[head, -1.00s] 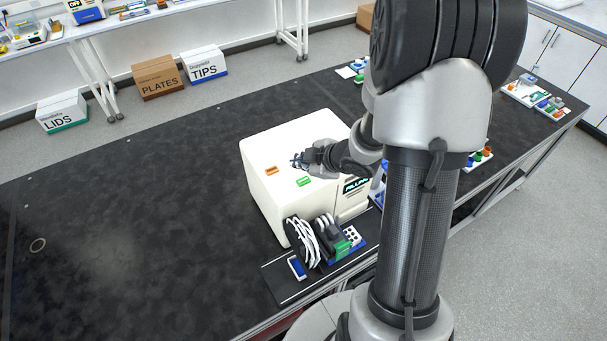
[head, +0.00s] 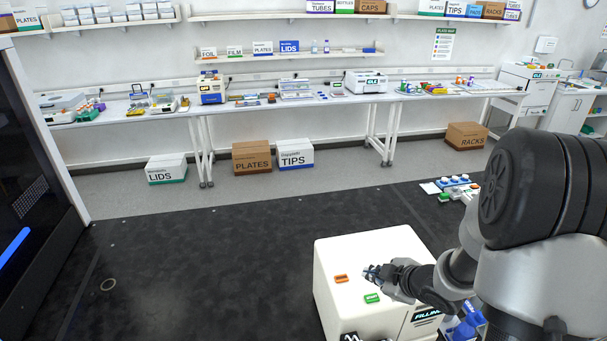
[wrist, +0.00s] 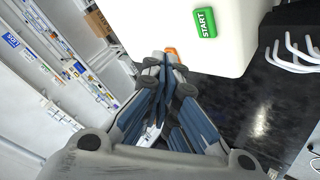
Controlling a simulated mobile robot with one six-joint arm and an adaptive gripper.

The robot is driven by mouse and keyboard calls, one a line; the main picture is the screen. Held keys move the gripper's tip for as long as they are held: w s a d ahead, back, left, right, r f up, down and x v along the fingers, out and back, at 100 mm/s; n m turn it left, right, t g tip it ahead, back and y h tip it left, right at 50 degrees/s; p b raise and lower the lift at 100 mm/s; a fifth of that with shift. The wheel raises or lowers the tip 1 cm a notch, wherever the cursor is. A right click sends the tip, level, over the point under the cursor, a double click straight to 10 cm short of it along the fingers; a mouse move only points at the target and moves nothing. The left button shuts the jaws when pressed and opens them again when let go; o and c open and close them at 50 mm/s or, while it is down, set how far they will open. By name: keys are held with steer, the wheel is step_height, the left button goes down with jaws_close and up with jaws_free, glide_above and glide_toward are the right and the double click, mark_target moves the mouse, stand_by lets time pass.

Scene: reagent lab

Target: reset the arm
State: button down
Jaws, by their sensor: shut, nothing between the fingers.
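My gripper (head: 373,272) is shut and empty, in front of or above the white filling machine (head: 335,303) in the head view. An orange button (head: 341,278) lies to the left of the fingertips on the machine's top, and a green button (head: 372,298) lies just below them. In the wrist view my gripper (wrist: 165,58) shows its blue-grey fingers together, with the green START button (wrist: 205,23) up and to the right and part of the orange button (wrist: 171,53) at the fingertips. I cannot tell whether the fingers touch the machine.
The black bench top (head: 190,265) is wide and bare left of the machine. A rack with white-capped items (head: 456,182) stands at the bench's back right. A dark cabinet (head: 30,200) stands at far left. Boxes (head: 252,157) sit on the floor beyond the bench.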

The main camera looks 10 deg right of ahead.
steer(key=s+r+m+g+h+b, duration=0.1)
steer(key=s+r+m+h+b, duration=0.5)
steer(key=b, duration=0.5)
steer(key=s+a+f+m+g+y+b, duration=0.1)
steer(key=s+a+f+m+y+b, duration=0.1)
steer(key=s+a, duration=0.4)
steer(key=s+a+f+m+g+y+b, duration=0.2)
steer(key=s+a, duration=0.5)
steer(key=s, duration=0.6)
step_height(320, 180, down, 2)
steer(key=m+b, duration=0.1)
steer(key=b, duration=0.2)
steer(key=shift+s+a+m, duration=0.2)
steer(key=shift+a+m, duration=0.05)
steer(key=shift+m, duration=0.05)
stand_by(2.2)
